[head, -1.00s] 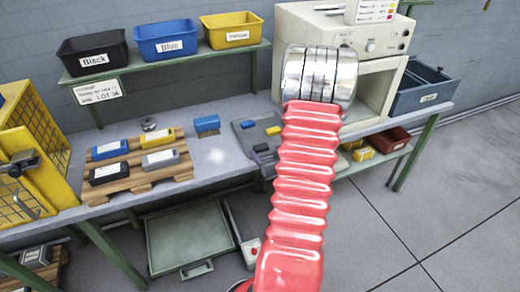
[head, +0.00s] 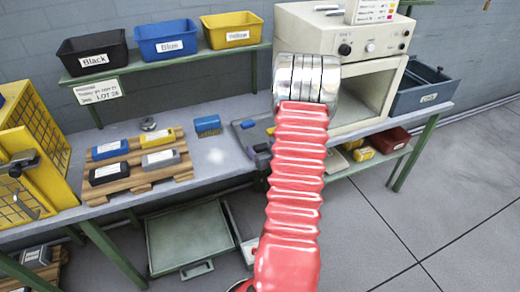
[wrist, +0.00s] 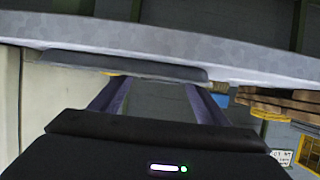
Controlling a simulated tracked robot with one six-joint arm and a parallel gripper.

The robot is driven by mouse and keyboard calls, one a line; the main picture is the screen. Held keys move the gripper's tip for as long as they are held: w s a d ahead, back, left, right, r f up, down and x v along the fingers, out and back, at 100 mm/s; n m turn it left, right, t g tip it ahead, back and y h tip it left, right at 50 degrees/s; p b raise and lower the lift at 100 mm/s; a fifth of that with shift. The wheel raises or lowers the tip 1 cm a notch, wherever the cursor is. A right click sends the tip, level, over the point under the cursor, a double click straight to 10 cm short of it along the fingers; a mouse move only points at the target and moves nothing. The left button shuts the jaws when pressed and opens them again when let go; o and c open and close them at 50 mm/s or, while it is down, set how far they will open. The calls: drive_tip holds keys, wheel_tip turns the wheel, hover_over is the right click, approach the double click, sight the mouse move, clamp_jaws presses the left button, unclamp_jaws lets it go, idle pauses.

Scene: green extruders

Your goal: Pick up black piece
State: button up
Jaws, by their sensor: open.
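In the head view, a black piece (head: 110,172) with a white label lies on the front left of a wooden pallet (head: 143,186). A blue piece (head: 110,149), a yellow piece (head: 157,137) and a grey piece (head: 160,158) share the pallet. My gripper is hidden behind my red-sleeved arm in the head view. In the wrist view, the two dark fingers of my gripper (wrist: 152,88) are spread apart with nothing between them. The pallet's edge (wrist: 285,104) shows at the right there, apart from the fingers; the black piece cannot be made out.
A shelf holds black (head: 92,54), blue (head: 162,40) and yellow (head: 232,31) bins above the bench (head: 225,150). A yellow cage (head: 35,150) stands left of the pallet. A cream machine (head: 372,80) stands right.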

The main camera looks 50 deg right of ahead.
idle(0.4)
drive_tip(key=c, duration=1.1)
drive_tip(key=shift+r, duration=0.15)
drive_tip(key=shift+c, duration=0.2)
wheel_tip(320, 180, up, 10)
idle(0.6)
